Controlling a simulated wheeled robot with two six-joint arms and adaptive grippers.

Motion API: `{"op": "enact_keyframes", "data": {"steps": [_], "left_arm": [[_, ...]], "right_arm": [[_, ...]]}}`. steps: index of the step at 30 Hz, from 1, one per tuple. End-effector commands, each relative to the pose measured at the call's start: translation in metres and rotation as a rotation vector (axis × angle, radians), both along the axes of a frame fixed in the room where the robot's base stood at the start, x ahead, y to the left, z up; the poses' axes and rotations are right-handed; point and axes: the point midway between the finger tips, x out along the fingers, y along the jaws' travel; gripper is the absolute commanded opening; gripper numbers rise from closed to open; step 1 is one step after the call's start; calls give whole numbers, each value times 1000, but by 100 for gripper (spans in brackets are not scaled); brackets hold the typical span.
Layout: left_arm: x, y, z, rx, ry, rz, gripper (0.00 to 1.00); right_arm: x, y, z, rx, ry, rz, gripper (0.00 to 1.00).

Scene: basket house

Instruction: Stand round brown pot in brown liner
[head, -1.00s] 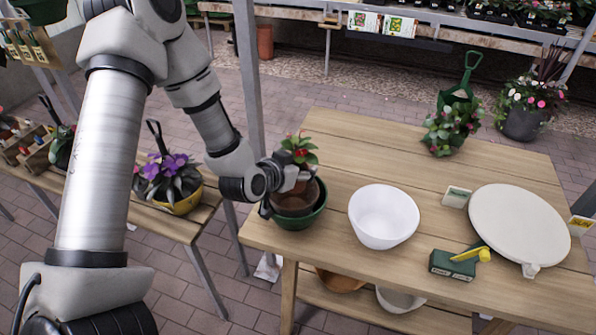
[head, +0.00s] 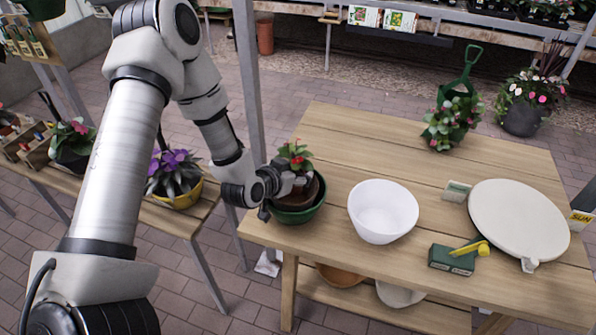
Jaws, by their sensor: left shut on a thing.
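My left gripper (head: 284,182) is at the front left corner of the wooden table, shut on a small round brown pot that its fingers mostly hide. A plant with red flowers and green leaves (head: 295,154) rises from the pot, upright. The pot is at the mouth of a green bowl-shaped planter (head: 297,214). The brown liner (head: 309,196) shows as a dark brown surface inside the planter, around and below the fingers. I cannot tell whether the pot touches the liner's bottom. My right gripper is not in view.
A white bowl (head: 383,211) stands just right of the planter. A purple-flowered plant (head: 175,172) stands on the left bench.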

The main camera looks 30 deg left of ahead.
Motion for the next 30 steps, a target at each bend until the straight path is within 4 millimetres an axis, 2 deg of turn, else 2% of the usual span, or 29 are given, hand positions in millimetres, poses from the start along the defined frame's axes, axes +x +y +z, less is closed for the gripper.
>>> {"op": "enact_keyframes", "data": {"steps": [2, 3, 4, 5, 14, 19, 20, 25, 28, 30], "left_arm": [[0, 0, 1, 0, -1, 0, 17], [0, 0, 1, 0, 0, 0, 71], [0, 0, 1, 0, 0, 0, 81], [0, 0, 1, 0, 0, 0, 86], [0, 0, 1, 0, 0, 0, 86], [-2, 0, 19, -2, -1, 2, 86], [-8, 2, 17, -4, 0, 5, 86], [-46, 3, 38, -11, -2, 6, 86], [-67, 4, 51, -10, -2, 4, 86], [-80, 5, 61, -10, 1, 5, 86]], "right_arm": [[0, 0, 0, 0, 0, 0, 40], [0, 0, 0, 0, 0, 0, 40], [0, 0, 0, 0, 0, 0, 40], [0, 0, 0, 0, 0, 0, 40], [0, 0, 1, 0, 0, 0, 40], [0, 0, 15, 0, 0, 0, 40], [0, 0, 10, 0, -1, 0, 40], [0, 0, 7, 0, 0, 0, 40], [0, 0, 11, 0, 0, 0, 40], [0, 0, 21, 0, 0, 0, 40]]}}
